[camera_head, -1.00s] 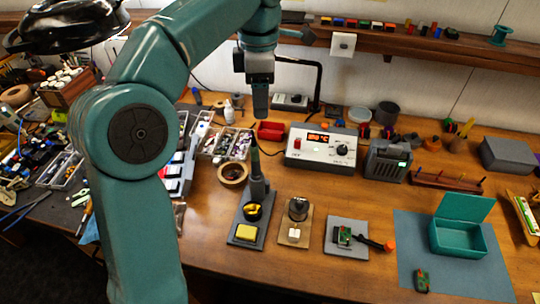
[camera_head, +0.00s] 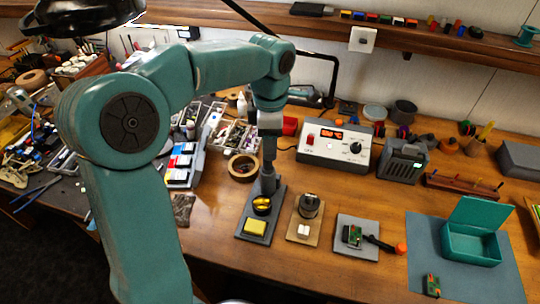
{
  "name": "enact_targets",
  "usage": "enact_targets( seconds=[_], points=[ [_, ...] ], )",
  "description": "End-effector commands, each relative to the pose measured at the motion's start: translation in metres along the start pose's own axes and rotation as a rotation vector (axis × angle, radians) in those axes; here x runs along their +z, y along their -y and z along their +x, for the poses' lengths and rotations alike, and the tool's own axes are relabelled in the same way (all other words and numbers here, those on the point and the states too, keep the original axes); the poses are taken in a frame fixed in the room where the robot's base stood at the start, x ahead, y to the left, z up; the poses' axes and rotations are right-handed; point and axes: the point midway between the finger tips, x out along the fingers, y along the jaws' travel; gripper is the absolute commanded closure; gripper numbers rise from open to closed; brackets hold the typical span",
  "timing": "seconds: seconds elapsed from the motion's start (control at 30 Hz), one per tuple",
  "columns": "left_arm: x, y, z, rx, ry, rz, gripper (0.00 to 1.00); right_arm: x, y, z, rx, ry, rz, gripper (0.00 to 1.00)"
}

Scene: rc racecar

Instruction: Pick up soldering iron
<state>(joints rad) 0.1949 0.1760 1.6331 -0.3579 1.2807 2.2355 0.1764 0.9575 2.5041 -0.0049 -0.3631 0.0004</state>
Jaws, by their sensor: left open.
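The soldering iron stands upright in its holder on the dark grey stand (camera_head: 249,227) at the middle of the bench. My left gripper (camera_head: 269,158) points down right over the holder and covers the iron's handle, so I can hardly make the iron out. The gripper is open. I cannot tell whether the handle is between its fingers. The stand also carries a yellow sponge (camera_head: 255,227) and a cup of brass wool (camera_head: 262,205). My right gripper is not in view.
A soldering station (camera_head: 335,146) with a red display stands behind, to the right. A tape roll (camera_head: 243,168) is just left of the holder. A small tan board (camera_head: 305,218) and a teal box (camera_head: 471,243) lie to the right. Bare wood lies in front.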

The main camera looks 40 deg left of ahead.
Motion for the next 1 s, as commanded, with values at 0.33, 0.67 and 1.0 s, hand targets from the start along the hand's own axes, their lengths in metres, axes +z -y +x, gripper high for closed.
enact_targets(
  seconds=[0.33,0.67,1.0],
  points=[
    [0.001,-0.002,0.022,0.001,0.0,0.0,0.46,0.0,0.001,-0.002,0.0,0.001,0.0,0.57],
    [0.001,-0.001,0.022,0.0,-0.001,0.0,1.0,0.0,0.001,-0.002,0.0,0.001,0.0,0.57],
    [0.001,-0.002,0.016,0.003,0.001,0.0,1.0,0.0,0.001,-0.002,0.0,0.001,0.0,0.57]
  ],
)
